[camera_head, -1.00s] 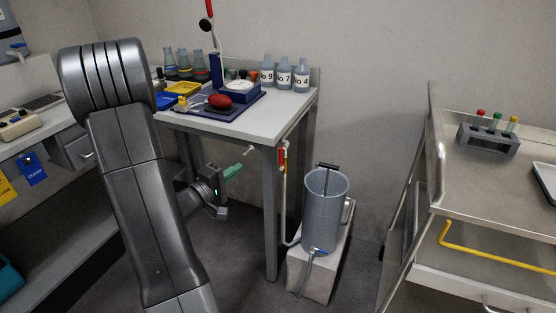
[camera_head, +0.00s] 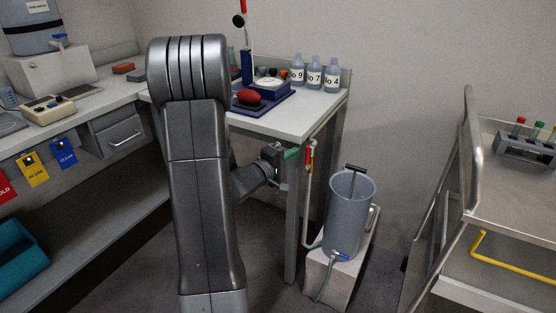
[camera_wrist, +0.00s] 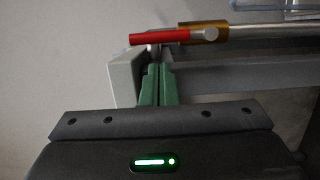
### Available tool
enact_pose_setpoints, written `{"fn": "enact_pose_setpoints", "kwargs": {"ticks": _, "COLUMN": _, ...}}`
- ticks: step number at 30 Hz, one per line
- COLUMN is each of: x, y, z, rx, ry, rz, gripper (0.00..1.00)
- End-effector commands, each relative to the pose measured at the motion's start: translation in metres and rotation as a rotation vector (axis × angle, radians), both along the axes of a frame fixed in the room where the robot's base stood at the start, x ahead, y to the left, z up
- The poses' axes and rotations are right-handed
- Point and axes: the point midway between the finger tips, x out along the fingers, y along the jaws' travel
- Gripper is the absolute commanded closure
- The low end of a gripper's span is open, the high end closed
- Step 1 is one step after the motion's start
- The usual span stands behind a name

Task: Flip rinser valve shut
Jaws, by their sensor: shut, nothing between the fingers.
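The rinser is a grey upright cylinder (camera_head: 350,212) with a dark handle on top, standing on a pale block. A supply pipe runs beside the table leg and carries a valve with a red lever (camera_head: 309,156). In the wrist view the red lever (camera_wrist: 160,37) lies along the pipe, beside a brass body (camera_wrist: 203,33). A blue-handled fitting (camera_head: 342,256) sits at the rinser's base. My gripper (camera_head: 291,153) has green fingers, shut and empty, just left of the red lever. In the wrist view my gripper (camera_wrist: 157,70) points at the lever; contact is unclear.
The table (camera_head: 318,118) above my gripper bears bottles (camera_head: 315,73) and a blue tray; its leg (camera_head: 291,230) stands close by. A steel cart (camera_head: 465,175) is at the right. A bench with a drawer (camera_head: 116,135) is at the left.

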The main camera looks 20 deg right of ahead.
Motion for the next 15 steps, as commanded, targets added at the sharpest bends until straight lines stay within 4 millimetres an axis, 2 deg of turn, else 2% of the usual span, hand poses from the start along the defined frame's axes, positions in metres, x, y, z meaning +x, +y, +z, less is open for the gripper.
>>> {"fn": "enact_pose_setpoints", "kwargs": {"ticks": 5, "x": -0.0107, "y": -0.0088, "z": -0.0007, "rx": 0.001, "ry": 0.000, "rz": 0.000, "gripper": 1.00}}
{"fn": "enact_pose_setpoints", "kwargs": {"ticks": 15, "x": -0.0120, "y": -0.0098, "z": 0.0000, "rx": 0.001, "ry": 0.000, "rz": 0.001, "gripper": 1.00}}
